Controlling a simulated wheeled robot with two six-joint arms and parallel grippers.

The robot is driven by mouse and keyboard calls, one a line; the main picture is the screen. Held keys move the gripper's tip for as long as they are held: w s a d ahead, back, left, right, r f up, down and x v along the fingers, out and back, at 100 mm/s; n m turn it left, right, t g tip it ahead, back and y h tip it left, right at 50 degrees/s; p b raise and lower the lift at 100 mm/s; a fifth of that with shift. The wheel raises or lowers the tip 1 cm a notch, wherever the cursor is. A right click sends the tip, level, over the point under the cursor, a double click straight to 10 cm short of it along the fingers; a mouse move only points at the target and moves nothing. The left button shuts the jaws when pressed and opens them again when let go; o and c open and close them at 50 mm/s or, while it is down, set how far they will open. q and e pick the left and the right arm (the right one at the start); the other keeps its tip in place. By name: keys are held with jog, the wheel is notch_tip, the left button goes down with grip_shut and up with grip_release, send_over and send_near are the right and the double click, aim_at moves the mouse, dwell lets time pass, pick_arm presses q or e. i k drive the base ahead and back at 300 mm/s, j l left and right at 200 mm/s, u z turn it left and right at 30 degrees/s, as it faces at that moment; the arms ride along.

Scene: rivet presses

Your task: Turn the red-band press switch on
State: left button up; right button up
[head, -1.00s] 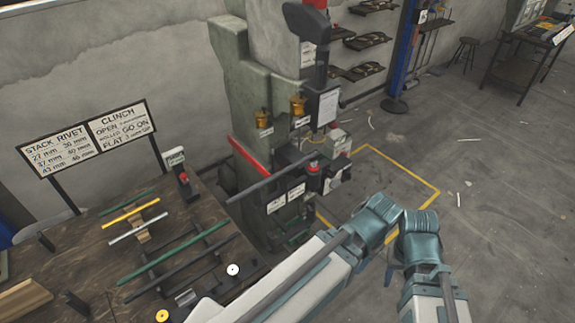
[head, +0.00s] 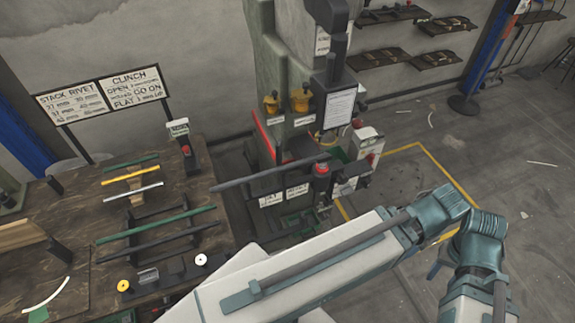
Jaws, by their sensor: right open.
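The tall grey-green press (head: 270,50) stands right of the bench, with a red strip (head: 263,137) along its left side. A red knob (head: 321,170) sits low on its front. A pale box (head: 367,142) with a small red part stands to its right. I cannot tell which of these is the switch, or whether it is on or off. My right arm (head: 330,260) crosses the foreground below and right of the press, its joint clear of it. My right gripper is open; its fingertips cannot be made out. My left gripper is not in view.
A dark bar (head: 270,174) juts left across the press front. The wooden bench (head: 75,215) holds colored rods on racks and a small box with a red button (head: 185,149). Signs (head: 103,95) stand behind. Floor right of the press, with a yellow line (head: 400,149), is mostly clear.

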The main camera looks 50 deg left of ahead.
aim_at(370, 157)
jog(key=u, duration=1.75)
jog(key=k+l+z, duration=0.25)
jog(key=k, duration=0.35)
jog(key=k+l+z, duration=0.25)
jog(key=k+l, duration=0.3)
jog(key=i+l+u, duration=0.25)
jog(key=i+l, duration=0.4)
jog(key=i, duration=0.35)
jog(key=i+l+u, duration=0.25)
jog(key=i+l, duration=0.65)
jog(key=k+l, duration=0.2)
jog(key=l, duration=0.2)
